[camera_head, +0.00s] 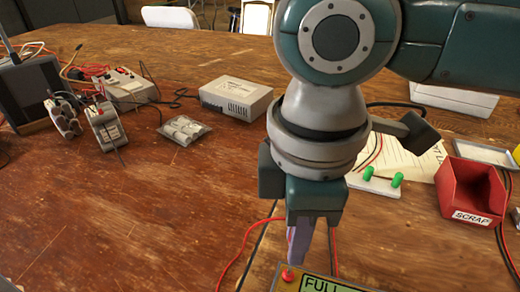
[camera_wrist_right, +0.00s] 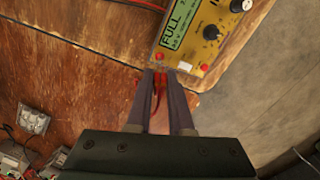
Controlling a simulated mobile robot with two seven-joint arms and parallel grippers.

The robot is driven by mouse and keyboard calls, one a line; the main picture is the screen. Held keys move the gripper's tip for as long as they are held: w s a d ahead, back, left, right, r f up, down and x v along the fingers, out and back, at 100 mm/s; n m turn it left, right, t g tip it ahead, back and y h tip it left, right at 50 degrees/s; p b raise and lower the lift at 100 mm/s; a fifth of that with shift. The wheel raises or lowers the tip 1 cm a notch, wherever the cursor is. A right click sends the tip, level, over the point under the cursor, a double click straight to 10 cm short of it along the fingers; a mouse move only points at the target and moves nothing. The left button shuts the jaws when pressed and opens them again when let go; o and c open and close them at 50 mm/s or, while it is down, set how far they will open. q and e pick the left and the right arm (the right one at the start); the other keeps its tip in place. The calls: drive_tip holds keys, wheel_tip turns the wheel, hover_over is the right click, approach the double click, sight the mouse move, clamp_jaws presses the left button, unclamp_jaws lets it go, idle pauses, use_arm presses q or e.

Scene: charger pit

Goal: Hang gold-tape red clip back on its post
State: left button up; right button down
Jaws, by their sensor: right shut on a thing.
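My right gripper (camera_head: 300,258) points down at the front edge of the table, close to the yellow charger box (camera_head: 320,284). In the right wrist view the gripper (camera_wrist_right: 160,76) is shut on a red clip (camera_wrist_right: 159,92), which shows as a narrow red strip between the fingers. The fingers hide much of the clip, and no gold tape can be made out. One red post (camera_wrist_right: 159,57) is just beyond the fingertips. Contact between clip and post cannot be told. My left gripper is not in view.
A red SCRAP bin (camera_head: 470,190) stands at the right. A grey box (camera_head: 236,98) and a small clear packet (camera_head: 184,129) lie farther back. Red cables run beside the gripper. The left-front table is clear.

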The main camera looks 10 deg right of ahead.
sight(290, 268)
drive_tip(key=shift+f+b, duration=1.95)
drive_tip(key=shift+f, duration=0.65)
drive_tip(key=shift+r+p, duration=0.1)
drive_tip(key=shift+p, duration=0.35)
drive_tip(key=shift+f+p, duration=0.25)
drive_tip(key=shift+p, duration=0.1)
drive_tip(key=shift+p, duration=0.4)
drive_tip(key=c, duration=0.7)
unclamp_jaws()
drive_tip(key=shift+c, duration=0.2)
